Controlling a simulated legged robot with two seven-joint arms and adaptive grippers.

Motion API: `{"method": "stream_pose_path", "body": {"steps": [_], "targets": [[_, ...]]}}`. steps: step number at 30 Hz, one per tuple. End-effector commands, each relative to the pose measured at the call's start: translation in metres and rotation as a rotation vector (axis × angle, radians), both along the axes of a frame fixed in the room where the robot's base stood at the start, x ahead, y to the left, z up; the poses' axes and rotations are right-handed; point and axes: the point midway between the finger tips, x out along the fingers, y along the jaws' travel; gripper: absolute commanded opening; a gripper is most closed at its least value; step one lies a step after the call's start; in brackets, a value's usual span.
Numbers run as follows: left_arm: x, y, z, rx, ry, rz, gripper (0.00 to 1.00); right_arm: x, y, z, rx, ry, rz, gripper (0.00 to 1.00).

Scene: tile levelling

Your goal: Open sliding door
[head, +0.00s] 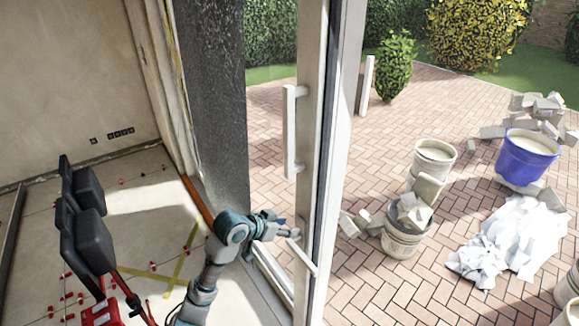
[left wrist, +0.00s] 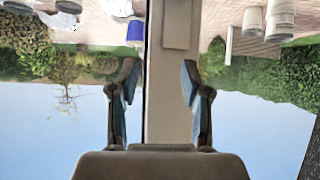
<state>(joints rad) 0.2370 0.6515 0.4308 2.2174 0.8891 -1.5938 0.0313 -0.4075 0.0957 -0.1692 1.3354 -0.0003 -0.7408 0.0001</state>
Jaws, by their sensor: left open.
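The sliding door's white upright frame (head: 311,110) stands in the middle of the head view. A long white pull handle (head: 290,130) is fixed on it, and a small white lever (head: 303,258) sits lower down. My left gripper (head: 290,232) is open beside the frame, below the pull handle and just above the lever. In the left wrist view, which is upside down, the open fingers (left wrist: 160,85) stand on either side of a white upright (left wrist: 171,85); contact cannot be told. My right gripper is not in view.
Outside on the brick paving are a bucket of rubble (head: 402,240), a pale bucket (head: 434,158), a blue tub (head: 526,158) and a white rubble heap (head: 510,240). Inside, a black and red object (head: 85,215) stands left of my arm. A dark wall edge (head: 220,100) borders the opening.

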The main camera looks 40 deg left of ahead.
Motion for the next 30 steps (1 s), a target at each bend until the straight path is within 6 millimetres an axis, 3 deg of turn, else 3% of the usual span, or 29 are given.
{"method": "stream_pose_path", "body": {"steps": [1, 3, 6, 10, 13, 17, 23, 30], "targets": [[0.001, 0.021, 0.061, -0.014, -0.101, 0.002, 0.48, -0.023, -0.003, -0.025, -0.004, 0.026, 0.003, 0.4], [-0.012, 0.041, 0.136, -0.046, -0.228, -0.015, 0.48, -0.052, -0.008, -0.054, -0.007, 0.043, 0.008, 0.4], [-0.046, 0.059, 0.225, -0.082, -0.393, -0.052, 0.48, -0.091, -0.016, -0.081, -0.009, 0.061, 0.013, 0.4], [-0.092, 0.067, 0.297, -0.104, -0.542, -0.098, 0.48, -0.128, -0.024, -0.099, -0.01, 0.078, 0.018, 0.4], [-0.111, 0.069, 0.321, -0.111, -0.597, -0.119, 0.48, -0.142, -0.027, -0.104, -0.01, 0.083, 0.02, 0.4], [-0.11, 0.068, 0.329, -0.117, -0.614, -0.129, 0.48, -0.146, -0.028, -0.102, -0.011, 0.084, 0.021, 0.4], [-0.074, 0.06, 0.328, -0.122, -0.61, -0.128, 0.48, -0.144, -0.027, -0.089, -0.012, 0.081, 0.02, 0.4], [-0.018, 0.045, 0.328, -0.125, -0.611, -0.128, 0.48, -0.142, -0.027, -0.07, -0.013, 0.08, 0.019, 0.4]]}}
